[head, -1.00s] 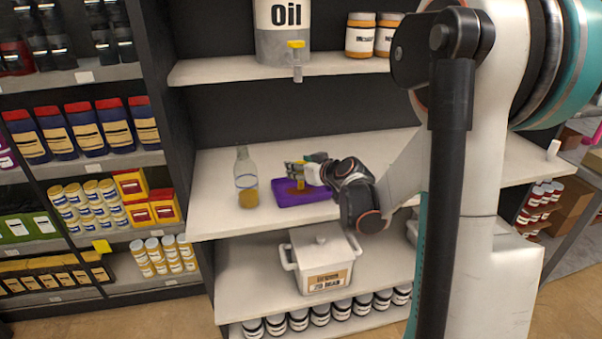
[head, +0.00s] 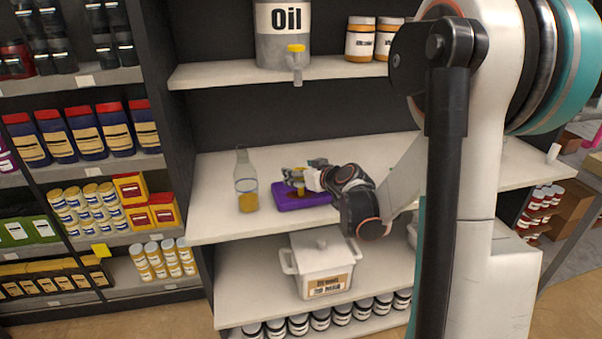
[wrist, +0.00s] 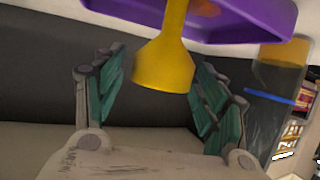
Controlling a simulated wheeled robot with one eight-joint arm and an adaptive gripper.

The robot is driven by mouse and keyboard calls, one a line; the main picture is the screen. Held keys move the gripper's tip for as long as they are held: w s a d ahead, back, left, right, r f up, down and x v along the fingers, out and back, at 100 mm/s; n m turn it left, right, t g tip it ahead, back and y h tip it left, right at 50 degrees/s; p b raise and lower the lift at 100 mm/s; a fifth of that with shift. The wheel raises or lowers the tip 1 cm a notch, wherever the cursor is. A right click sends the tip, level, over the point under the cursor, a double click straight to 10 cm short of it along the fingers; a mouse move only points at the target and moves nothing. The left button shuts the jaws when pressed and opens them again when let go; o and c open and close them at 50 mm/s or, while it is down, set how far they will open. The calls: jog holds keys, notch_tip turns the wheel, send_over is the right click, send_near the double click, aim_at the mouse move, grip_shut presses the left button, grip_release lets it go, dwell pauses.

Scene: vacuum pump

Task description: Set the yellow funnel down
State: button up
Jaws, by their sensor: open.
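The yellow funnel (wrist: 166,68) is between my two spread fingers in the wrist view, its wide end toward my palm and its narrow end at the purple tray (wrist: 262,20). My gripper (wrist: 160,92) is open, with gaps on both sides of the funnel. In the head view my gripper (head: 296,176) is low over the purple tray (head: 318,200) on the middle shelf. Only a small part of the funnel (head: 300,190) shows there, below the fingers. Whether its tip fully rests on the tray is hard to see.
A glass bottle with amber liquid (head: 247,184) stands just left of the tray. The shelf (head: 400,155) is clear to the right. An oil container (head: 283,40) with a tap is on the shelf above. A white lidded pot (head: 322,262) sits below.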

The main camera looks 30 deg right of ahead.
jog(key=p+v, duration=0.3)
jog(key=v, duration=0.9)
